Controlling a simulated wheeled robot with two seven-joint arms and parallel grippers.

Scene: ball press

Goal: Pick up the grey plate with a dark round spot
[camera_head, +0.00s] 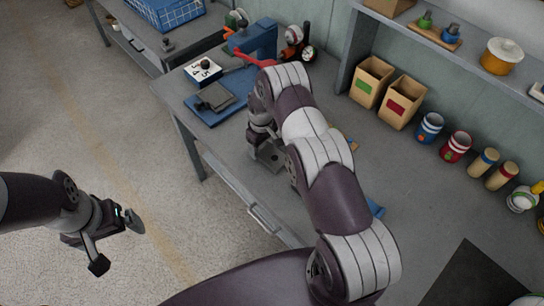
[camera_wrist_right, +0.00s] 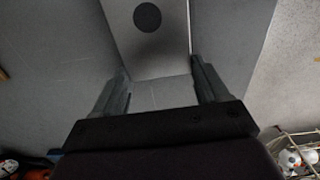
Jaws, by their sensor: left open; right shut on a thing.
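The grey plate with a dark round spot (camera_wrist_right: 160,50) fills the upper middle of the right wrist view, its spot near the top edge. My right gripper (camera_wrist_right: 160,84) is shut on it, one finger at each side. In the head view the plate (camera_head: 271,157) shows partly, just below my right gripper, over the bench; my arm hides the rest. I cannot tell whether it touches the bench top. My left gripper (camera_head: 116,243) is open and empty, over the floor left of the bench.
Two cardboard boxes (camera_head: 402,102) and several cans stand along the right. A blue basket (camera_head: 165,12) is at the upper left.

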